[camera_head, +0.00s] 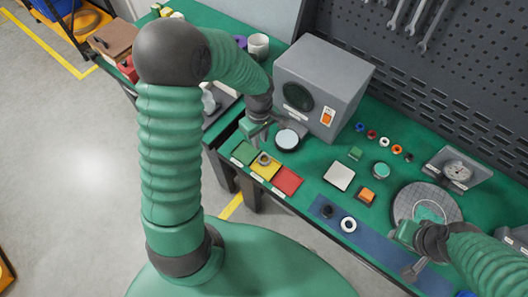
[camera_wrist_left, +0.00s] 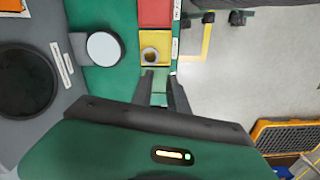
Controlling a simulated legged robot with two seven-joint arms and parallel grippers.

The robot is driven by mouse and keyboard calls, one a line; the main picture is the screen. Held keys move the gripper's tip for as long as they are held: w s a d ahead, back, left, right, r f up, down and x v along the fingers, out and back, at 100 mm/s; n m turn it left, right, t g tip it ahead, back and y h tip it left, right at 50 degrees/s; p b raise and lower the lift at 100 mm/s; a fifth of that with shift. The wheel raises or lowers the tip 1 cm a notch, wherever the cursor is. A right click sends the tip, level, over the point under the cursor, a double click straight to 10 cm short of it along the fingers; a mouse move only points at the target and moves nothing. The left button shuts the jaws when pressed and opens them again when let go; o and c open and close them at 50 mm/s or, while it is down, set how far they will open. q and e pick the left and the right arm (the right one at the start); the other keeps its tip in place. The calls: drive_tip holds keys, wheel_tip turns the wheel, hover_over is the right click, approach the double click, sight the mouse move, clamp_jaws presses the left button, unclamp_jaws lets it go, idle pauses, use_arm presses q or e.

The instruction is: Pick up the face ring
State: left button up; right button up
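A grey metal ring (camera_head: 264,159) lies on the yellow pad (camera_head: 258,168); it also shows in the left wrist view (camera_wrist_left: 150,54). A white ring (camera_head: 348,225) and a black ring (camera_head: 327,211) lie on the blue strip (camera_head: 375,244). I cannot tell by looks alone which is the face ring. My left gripper (camera_head: 257,133) is above the green pad, near the grey ring. In the left wrist view its fingers (camera_wrist_left: 161,82) are apart and empty, with the grey ring just beyond the tips. My right gripper (camera_head: 408,250) is beside the round grey plate, its fingers unclear.
A grey box with a dark round opening (camera_head: 322,84) stands behind the left gripper. A white-topped disc (camera_head: 287,139) is close by on the right. A red pad (camera_head: 287,181), a dial gauge (camera_head: 457,171), a round plate (camera_head: 440,205) and small coloured rings share the green bench.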

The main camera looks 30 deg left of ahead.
use_arm(q)
drive_tip(key=n, duration=0.1)
hover_over(261, 162)
drive_tip(key=shift+n, duration=0.4)
wheel_tip(261, 162, down, 12)
drive_tip(key=shift+d+r+p, duration=0.15)
drive_tip(key=shift+p, duration=0.15)
wheel_tip(261, 162, down, 5)
drive_tip(key=shift+r+p, duration=0.15)
drive_tip(key=shift+p, duration=0.55)
drive_tip(key=shift+w+f, duration=0.15)
drive_tip(key=shift+f, duration=0.25)
clamp_jaws()
